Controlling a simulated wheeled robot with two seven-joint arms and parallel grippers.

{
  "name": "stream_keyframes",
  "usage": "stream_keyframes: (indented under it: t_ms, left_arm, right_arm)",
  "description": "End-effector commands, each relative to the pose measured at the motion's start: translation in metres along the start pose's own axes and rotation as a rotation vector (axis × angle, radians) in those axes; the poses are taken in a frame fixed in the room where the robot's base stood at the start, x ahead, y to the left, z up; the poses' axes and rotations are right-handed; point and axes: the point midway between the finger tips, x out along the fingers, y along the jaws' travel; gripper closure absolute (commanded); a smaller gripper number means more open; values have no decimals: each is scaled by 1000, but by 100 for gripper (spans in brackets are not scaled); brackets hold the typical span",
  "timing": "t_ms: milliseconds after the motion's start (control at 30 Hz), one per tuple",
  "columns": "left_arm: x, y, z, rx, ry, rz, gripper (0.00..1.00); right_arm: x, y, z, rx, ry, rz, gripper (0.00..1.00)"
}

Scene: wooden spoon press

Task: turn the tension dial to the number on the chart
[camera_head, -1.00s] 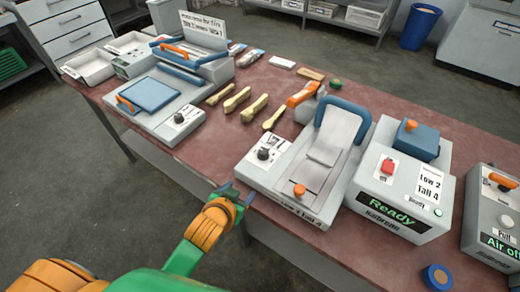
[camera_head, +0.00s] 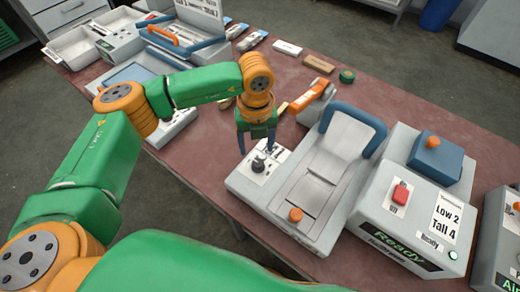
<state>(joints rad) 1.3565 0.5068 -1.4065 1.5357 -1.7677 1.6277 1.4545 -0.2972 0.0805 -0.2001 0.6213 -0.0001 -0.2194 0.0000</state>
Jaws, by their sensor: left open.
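The black tension dial (camera_head: 258,164) sits on a white plate at the left end of the grey press (camera_head: 283,218). My left gripper (camera_head: 256,151) points down just above the dial, open, with its two blue-grey fingers spread to either side. I cannot tell whether the fingertips touch the dial. The dial's numbers are too small to read. The chart (camera_head: 447,218) on the grey control box reads "Low 2" and "Tall 4". My right gripper is not in view.
An orange-handled tool (camera_head: 312,95) stands behind the press. Wooden pieces behind my arm are mostly hidden.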

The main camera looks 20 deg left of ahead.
Motion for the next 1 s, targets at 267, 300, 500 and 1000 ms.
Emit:
stream_keyframes:
  t_ms: [267,300,500,1000]
  left_arm:
    - [50,-1,-3,6,8,-1,31]
    - [55,-1,-3,7,8,-3,31]
    - [62,-2,-3,9,6,-6,31]
    - [62,-2,-3,11,7,-7,100]
  right_arm:
    - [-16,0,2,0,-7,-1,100]
    - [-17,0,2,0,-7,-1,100]
    - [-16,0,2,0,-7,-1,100]
    - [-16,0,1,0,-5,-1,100]
